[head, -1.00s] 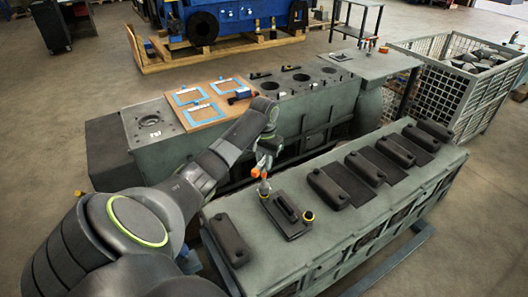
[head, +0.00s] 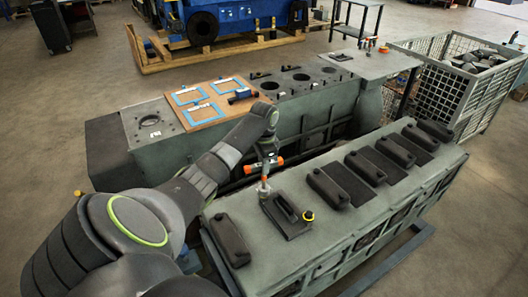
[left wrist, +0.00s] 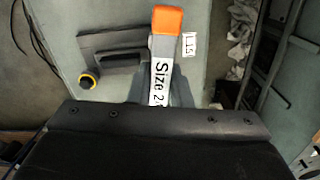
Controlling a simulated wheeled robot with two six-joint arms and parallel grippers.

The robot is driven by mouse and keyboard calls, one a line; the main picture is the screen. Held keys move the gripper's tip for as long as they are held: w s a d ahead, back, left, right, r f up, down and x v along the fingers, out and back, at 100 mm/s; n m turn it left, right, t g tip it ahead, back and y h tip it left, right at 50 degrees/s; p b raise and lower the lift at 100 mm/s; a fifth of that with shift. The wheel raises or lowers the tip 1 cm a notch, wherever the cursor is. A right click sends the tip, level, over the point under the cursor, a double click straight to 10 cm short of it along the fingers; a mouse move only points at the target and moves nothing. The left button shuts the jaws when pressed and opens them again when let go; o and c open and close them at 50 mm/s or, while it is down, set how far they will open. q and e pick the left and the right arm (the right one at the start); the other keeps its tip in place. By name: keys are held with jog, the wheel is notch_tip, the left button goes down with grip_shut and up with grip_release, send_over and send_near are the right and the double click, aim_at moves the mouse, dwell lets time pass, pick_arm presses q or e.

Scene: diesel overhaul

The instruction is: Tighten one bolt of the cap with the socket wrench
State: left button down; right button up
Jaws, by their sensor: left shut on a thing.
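The socket wrench (head: 264,165) has orange ends and stands over the left end of the cap. My left gripper (head: 267,150) is shut on the wrench, above the cap. My right gripper is out of view.
Several dark covers (head: 370,167) line the block's top (head: 330,235) to the right, with one more (head: 230,239) at the left. Behind stands another engine block with a wooden board (head: 205,115) on it. A wire crate (head: 455,95) stands at the right.

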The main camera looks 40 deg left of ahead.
pick_arm(q)
jog(key=m, duration=0.6)
jog(key=shift+m, duration=0.4)
jog(key=m, duration=0.5)
jog(key=shift+m, duration=0.3)
jog(key=m, duration=0.6)
jog(key=shift+m, duration=0.3)
jog(key=m, duration=0.6)
jog(key=shift+b, duration=0.35)
